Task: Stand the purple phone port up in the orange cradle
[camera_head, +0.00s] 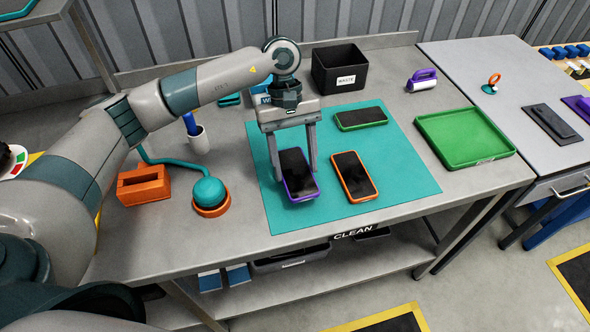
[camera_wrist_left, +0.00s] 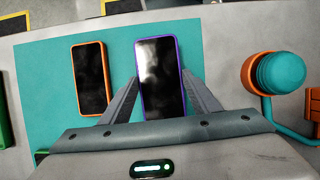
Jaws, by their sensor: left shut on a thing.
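The left wrist view shows the purple phone (camera_wrist_left: 161,75) between the two fingers. The orange cradle (camera_head: 143,190), a slotted block, stands on the grey table left of the mat and looks empty. My right gripper is not in view.
An orange-edged phone (camera_head: 354,176) lies close right of the purple one, and a green-edged phone (camera_head: 361,118) behind. A teal ball on an orange base (camera_head: 211,192), with a teal tube, stands between cradle and mat.

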